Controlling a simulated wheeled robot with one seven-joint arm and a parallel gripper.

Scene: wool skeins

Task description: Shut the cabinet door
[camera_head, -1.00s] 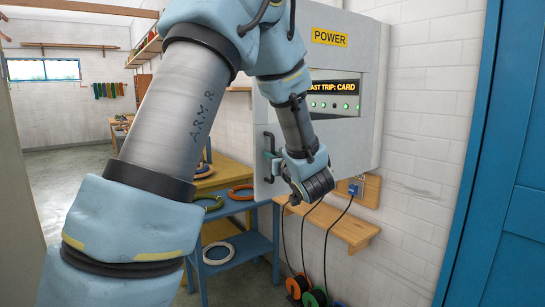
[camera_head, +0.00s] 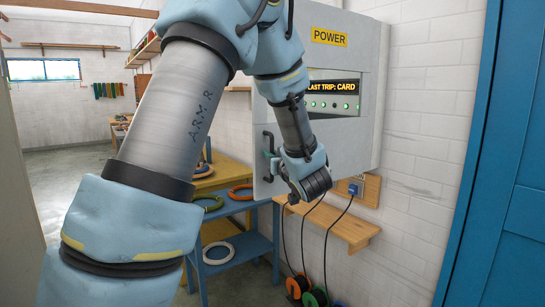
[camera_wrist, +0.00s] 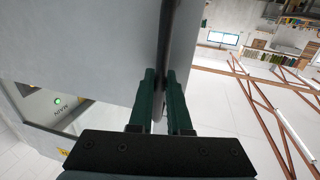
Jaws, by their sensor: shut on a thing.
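The grey power cabinet (camera_head: 372,85) hangs on the white wall, with a yellow POWER label and a lit panel (camera_head: 334,96) showing. Its door (camera_head: 262,110) stands open to the left of that panel; my arm hides the door's inner side. The wrist view shows the door (camera_wrist: 90,45) as a large grey sheet, with a green light beyond its edge. The dark handle (camera_head: 271,170) is at the door's outer edge. My gripper (camera_head: 272,154) is at this handle. In the wrist view its green fingers (camera_wrist: 160,85) are shut on the handle bar (camera_wrist: 164,45), one on each side.
A wooden shelf (camera_head: 335,224) with a socket and hanging cables is below the cabinet. A blue table (camera_head: 240,246) with wool rings stands below left. Cable reels (camera_head: 313,297) are on the floor. A blue door (camera_head: 510,160) is at the right.

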